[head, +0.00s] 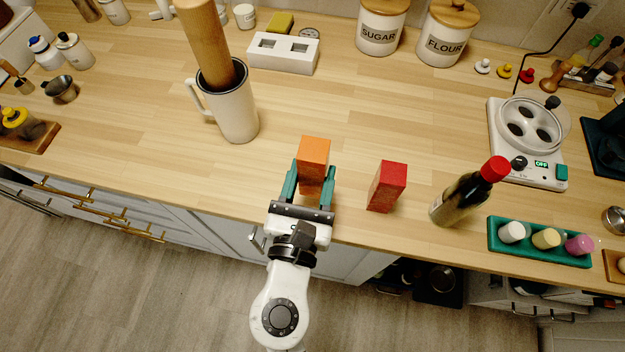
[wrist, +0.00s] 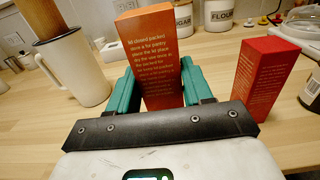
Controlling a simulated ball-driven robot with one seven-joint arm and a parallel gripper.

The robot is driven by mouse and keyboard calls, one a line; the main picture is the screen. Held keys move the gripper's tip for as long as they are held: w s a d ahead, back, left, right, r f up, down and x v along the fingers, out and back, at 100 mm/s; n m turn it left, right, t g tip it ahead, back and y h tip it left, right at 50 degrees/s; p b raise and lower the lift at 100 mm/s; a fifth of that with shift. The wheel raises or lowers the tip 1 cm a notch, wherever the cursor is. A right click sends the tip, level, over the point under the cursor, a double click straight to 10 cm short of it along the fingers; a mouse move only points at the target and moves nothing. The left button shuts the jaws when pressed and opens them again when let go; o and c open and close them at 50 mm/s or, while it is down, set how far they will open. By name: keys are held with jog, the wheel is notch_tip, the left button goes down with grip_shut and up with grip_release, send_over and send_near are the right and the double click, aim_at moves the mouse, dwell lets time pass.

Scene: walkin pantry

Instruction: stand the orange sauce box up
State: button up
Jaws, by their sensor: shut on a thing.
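The orange sauce box (head: 314,150) is upright between the fingers of my gripper (head: 313,190) near the counter's front edge. In the wrist view the orange box (wrist: 151,60) shows its printed face, with a teal finger on each side. My gripper (wrist: 160,92) is shut on it. The lower part of the box is hidden behind the gripper, so I cannot tell whether its base touches the counter.
A red box (head: 387,186) stands close to the right, with a dark red-capped bottle (head: 462,195) beyond it. A white pitcher (head: 234,112) holding a wooden roller stands back left. The counter (head: 330,95) behind the orange box is clear.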

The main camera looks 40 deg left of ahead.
aim_at(310, 194)
jog(key=shift+w+a+f, duration=0.3)
jog(key=shift+w+f, duration=0.05)
jog(key=shift+f, duration=0.15)
jog(key=shift+w+a+f, duration=0.25)
jog(key=shift+w+f, duration=0.05)
jog(key=shift+f, duration=0.2)
jog(key=shift+w+f+b, duration=0.1)
jog(key=shift+f+b, duration=0.75)
jog(key=shift+f, duration=0.8)
jog(key=shift+f, duration=0.15)
jog(key=o, duration=1.1)
jog(key=shift+o, duration=0.2)
jog(key=b+v, duration=0.2)
jog(key=v, duration=1)
